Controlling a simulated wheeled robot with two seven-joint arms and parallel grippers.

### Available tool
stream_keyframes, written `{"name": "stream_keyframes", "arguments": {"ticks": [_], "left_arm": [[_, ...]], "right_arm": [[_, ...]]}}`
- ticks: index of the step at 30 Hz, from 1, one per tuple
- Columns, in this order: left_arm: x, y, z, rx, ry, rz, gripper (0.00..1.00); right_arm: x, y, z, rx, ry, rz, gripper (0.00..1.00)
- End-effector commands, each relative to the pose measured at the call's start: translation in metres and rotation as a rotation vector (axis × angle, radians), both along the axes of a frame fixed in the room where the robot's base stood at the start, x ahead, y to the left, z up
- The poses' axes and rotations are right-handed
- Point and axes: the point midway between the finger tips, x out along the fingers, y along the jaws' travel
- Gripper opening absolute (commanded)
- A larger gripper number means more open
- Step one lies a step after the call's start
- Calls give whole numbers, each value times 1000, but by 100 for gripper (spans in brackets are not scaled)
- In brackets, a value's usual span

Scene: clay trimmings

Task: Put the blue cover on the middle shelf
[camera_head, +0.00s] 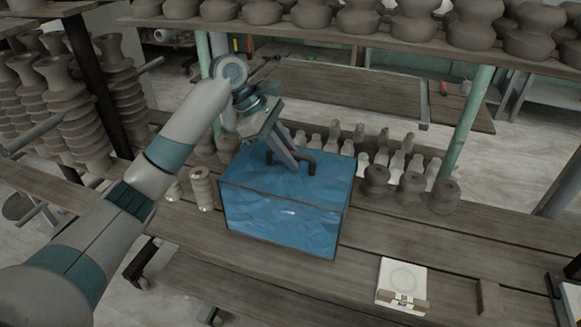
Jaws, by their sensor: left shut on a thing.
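The blue cover (285,205) is a box shape with blue sides, dark edges and a dark handle on top. It is at the middle of the head view, over the planks of the middle shelf (420,250). I cannot tell whether its bottom edge touches the planks. My left gripper (290,160) reaches in from the left and is shut on the cover's handle (306,163), above the cover's top. The fingertips are partly hidden at the handle. My right gripper is not in view.
Several small clay pieces (400,160) and dark pots (411,187) stand close behind and right of the cover. Ribbed clay pieces (202,188) stand at its left. A white box (402,284) lies at the front right. Pots fill the upper shelf (400,42). A green post (465,120) stands at right.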

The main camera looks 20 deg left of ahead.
Motion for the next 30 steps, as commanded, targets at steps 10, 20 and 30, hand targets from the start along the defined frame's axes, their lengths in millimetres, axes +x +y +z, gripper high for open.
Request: {"name": "stream_keyframes", "arguments": {"ticks": [10,20,30], "left_arm": [[-1,0,-27,-1,3,1,0],[0,0,-39,0,-2,1,0],[0,0,-42,0,1,1,32]], "right_arm": [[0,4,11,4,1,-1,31],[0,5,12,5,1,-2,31],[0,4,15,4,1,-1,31]]}}
